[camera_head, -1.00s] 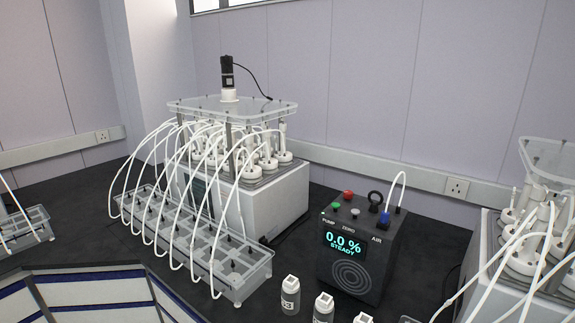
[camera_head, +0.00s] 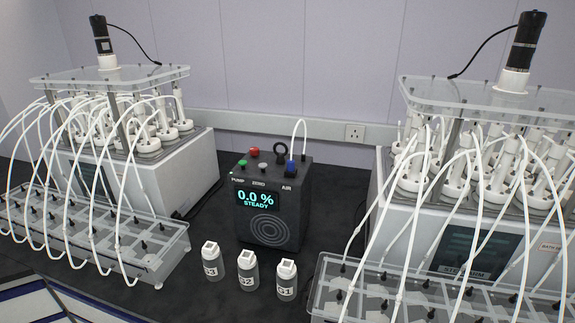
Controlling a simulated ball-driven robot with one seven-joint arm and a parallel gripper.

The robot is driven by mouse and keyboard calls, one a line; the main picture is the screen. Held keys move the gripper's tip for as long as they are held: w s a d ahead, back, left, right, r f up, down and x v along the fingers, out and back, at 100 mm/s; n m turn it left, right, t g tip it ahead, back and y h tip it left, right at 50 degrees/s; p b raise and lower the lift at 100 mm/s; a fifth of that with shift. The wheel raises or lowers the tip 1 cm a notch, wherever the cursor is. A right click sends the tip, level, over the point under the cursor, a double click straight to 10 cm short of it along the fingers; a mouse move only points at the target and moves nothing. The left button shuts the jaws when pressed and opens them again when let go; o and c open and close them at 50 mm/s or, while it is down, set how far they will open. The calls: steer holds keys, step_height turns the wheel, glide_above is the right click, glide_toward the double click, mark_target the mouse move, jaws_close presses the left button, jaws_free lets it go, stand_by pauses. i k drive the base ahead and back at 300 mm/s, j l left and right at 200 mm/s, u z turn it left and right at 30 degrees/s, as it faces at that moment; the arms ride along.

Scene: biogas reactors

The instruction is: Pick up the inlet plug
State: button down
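A black analyser box (camera_head: 272,220) stands on the dark bench in the middle, its screen reading 0.0 % STEADY. A black ring-shaped piece (camera_head: 281,149) stands upright just behind, to the left of the blue fitting. No label names the inlet plug, so I cannot tell for certain which of these it is. My gripper is not in view.
Three small capped bottles, G3 (camera_head: 212,262), G2 (camera_head: 247,270) and G1 (camera_head: 287,279), stand in front of the box.

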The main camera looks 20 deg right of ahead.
mark_target(290, 163)
steer(key=i+j, duration=0.15)
steer(key=j, duration=0.15)
steer(key=i+j+z, duration=0.1)
steer(key=j, duration=0.2)
steer(key=i+j, duration=0.15)
steer(key=j, duration=0.15)
steer(key=i+j, duration=0.15)
steer(key=j, duration=0.2)
steer(key=z, duration=0.05)
